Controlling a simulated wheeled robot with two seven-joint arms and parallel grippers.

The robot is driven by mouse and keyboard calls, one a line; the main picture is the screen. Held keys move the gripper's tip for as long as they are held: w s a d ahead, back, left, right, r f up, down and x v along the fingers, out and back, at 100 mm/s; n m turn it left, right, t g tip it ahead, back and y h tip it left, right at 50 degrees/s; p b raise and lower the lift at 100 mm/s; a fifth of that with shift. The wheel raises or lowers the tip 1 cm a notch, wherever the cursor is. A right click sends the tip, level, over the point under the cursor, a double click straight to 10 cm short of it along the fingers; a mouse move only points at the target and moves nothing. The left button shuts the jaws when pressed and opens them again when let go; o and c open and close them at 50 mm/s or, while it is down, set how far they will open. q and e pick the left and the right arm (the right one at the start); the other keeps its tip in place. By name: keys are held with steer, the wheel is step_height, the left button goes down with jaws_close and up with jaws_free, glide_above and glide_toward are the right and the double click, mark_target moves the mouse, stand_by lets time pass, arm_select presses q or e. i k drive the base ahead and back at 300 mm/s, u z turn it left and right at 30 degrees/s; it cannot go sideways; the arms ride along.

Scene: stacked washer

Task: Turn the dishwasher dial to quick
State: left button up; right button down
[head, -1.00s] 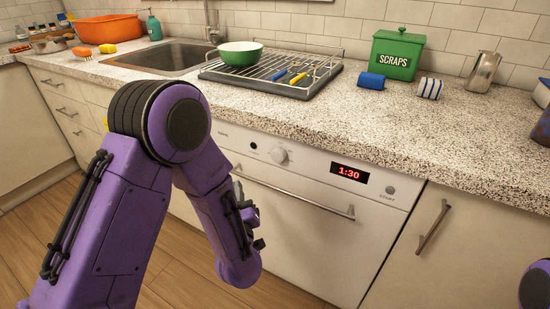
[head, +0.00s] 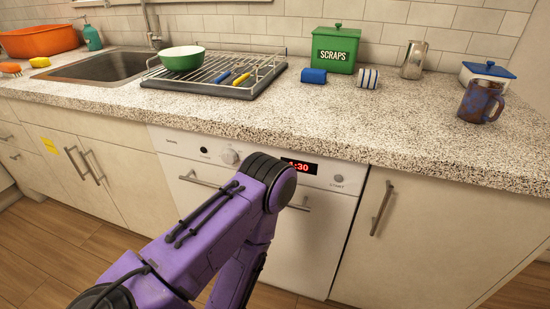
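The white dishwasher (head: 175,170) is set under the counter with its door shut. Its round dial (head: 229,157) is on the upper panel, left of the red-lit display (head: 303,167), which is partly covered by my arm. Dial markings are too small to read. A start button (head: 339,179) is at the panel's right. My purple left arm comes in from the lower left, its elbow in front of the panel just right of the dial, and its forearm runs down out of the picture. My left gripper is not visible. My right gripper is out of view.
The speckled counter (head: 250,118) overhangs the panel. On it stand a drying rack (head: 200,88) with a green bowl (head: 182,58), a green scraps box (head: 335,49) and a mug (head: 481,101). The dishwasher's bar handle (head: 195,181) juts out below the dial.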

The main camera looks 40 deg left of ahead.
mark_target(229, 156)
steer(key=z, duration=0.1)
steer(key=k, duration=0.75)
steer(key=u, duration=0.75)
steer(key=i, duration=0.55)
steer(key=u, duration=0.05)
